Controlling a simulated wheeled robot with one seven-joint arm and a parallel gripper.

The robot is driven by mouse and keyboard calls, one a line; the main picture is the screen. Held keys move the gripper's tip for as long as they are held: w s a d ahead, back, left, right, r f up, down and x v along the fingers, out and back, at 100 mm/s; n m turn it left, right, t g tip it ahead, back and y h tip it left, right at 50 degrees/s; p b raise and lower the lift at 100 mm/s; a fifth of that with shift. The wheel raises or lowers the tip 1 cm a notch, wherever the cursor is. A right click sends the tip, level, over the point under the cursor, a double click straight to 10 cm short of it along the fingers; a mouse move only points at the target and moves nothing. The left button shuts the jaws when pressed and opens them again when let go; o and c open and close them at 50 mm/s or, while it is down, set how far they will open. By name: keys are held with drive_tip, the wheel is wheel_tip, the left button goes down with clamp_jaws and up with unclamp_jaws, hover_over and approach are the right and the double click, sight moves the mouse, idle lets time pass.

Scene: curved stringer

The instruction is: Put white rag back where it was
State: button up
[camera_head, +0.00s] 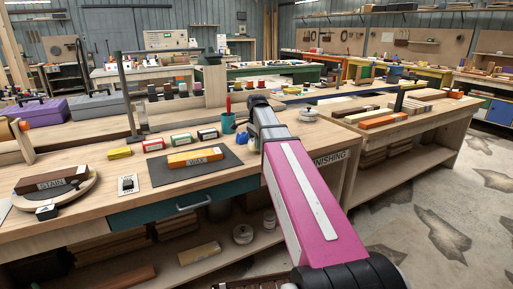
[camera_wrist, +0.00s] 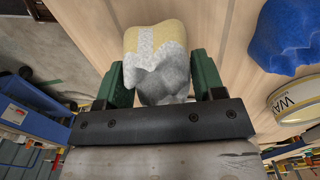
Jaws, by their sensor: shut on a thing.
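In the wrist view my gripper (camera_wrist: 160,72) has its two green fingers shut on a soft, lumpy cloth, the white rag (camera_wrist: 163,76). The rag is white to grey and speckled near the jaws, and pale yellow at its far end. Pale wooden bench planks show behind it; I cannot tell whether it touches them. A blue rag (camera_wrist: 287,38) lies to the right, apart from it; it also shows in the head view (camera_head: 246,139). In the head view my magenta arm reaches over the bench's right part, and the white rag and fingertips cannot be made out.
A round tin marked WAX (camera_wrist: 297,101) stands near the blue rag. A green cup (camera_head: 228,124) with a red-handled tool stands left of my arm. Small coloured boxes line the bench's back. Bare bench shows at front.

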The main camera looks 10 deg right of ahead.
drive_tip(key=shift+f, duration=1.15)
drive_tip(key=shift+f, duration=0.1)
drive_tip(key=o, duration=0.9)
wheel_tip(320, 180, up, 12)
drive_tip(key=shift+r, duration=0.1)
